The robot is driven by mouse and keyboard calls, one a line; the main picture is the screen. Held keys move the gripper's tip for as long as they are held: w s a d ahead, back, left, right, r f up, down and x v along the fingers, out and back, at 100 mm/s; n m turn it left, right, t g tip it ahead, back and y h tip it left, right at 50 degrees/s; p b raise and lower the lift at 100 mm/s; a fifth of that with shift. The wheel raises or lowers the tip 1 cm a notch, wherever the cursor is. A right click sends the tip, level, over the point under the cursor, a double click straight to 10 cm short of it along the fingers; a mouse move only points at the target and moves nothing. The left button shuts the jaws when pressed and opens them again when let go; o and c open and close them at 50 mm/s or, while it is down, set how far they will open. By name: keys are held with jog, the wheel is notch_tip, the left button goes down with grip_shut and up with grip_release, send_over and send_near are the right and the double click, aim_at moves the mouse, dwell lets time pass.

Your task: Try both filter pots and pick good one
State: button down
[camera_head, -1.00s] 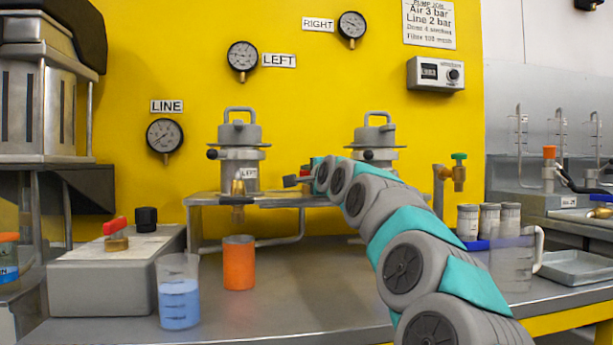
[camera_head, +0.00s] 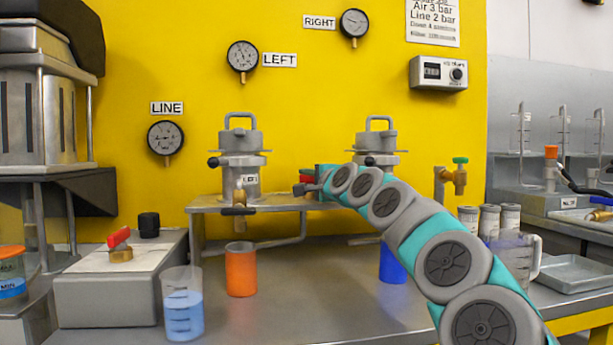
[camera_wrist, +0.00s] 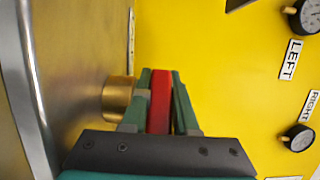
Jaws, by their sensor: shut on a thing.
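The red part also shows between the pots in the head view (camera_head: 307,177). An orange beaker (camera_head: 240,272) stands below the left pot. A blue beaker (camera_head: 393,262) is partly behind my arm.
A box with a red-handled brass valve (camera_head: 120,247) and a beaker of blue liquid (camera_head: 183,305) are at left. LINE (camera_head: 166,138), LEFT (camera_head: 242,56) and RIGHT (camera_head: 354,23) gauges hang on the yellow wall. Jars (camera_head: 503,219) and a tray (camera_head: 577,272) are at right.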

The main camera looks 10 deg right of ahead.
jog(key=shift+d, duration=0.1)
jog(key=c, duration=0.7)
grip_release()
jog(key=shift+v, duration=3.9)
